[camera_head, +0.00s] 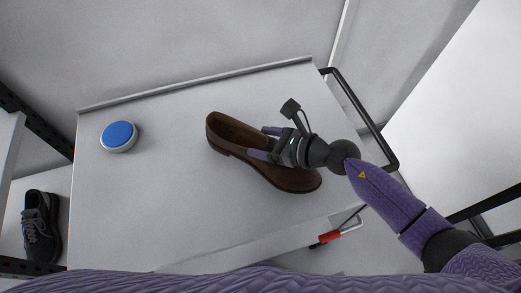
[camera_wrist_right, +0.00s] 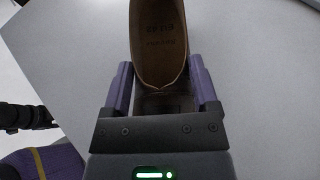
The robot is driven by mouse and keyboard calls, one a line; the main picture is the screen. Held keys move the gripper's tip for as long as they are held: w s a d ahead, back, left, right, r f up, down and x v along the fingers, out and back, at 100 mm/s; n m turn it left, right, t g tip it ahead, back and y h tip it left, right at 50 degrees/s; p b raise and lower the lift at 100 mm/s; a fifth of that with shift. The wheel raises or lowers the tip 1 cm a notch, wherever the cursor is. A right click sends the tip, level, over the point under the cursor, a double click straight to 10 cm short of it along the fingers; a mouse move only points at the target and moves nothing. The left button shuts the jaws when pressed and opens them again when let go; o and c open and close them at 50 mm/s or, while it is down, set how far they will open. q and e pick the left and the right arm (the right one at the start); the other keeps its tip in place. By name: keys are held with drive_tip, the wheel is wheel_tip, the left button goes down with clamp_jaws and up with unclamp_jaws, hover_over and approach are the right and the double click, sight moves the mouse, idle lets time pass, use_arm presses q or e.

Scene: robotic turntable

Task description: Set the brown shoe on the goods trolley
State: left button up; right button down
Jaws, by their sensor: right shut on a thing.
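The brown shoe (camera_head: 232,135) is on or just above the white top of the trolley (camera_head: 165,205), right of its middle. Its opening faces up and its heel end points to the upper left. My right gripper (camera_head: 267,143) is shut on the shoe's middle, one finger on each side. In the right wrist view the shoe (camera_wrist_right: 158,40) shows between the two purple fingers of the gripper (camera_wrist_right: 162,85). Whether the sole touches the surface is hard to tell. My left gripper is not in view.
A blue round button (camera_head: 119,135) with a white base sits at the trolley top's left. A black shoe (camera_head: 41,226) lies on a shelf at the far left. A black handle rail (camera_head: 365,110) runs along the right side. The middle left of the top is clear.

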wheel_tip(320, 180, down, 3)
drive_tip(key=shift+r+b, duration=0.1)
drive_tip(key=shift+b, duration=0.35)
drive_tip(key=shift+r, duration=0.15)
unclamp_jaws()
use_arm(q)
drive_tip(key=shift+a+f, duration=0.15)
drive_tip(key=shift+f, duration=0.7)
use_arm(e)
drive_tip(key=shift+r, duration=0.1)
wheel_tip(320, 180, up, 4)
hover_over(310, 173)
drive_tip(key=shift+w+a+p, duration=0.2)
drive_tip(key=shift+a+p, duration=0.15)
drive_tip(key=shift+p, duration=0.05)
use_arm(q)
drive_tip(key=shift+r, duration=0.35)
use_arm(e)
drive_tip(key=shift+s+d+r, duration=0.2)
drive_tip(key=shift+d, duration=0.15)
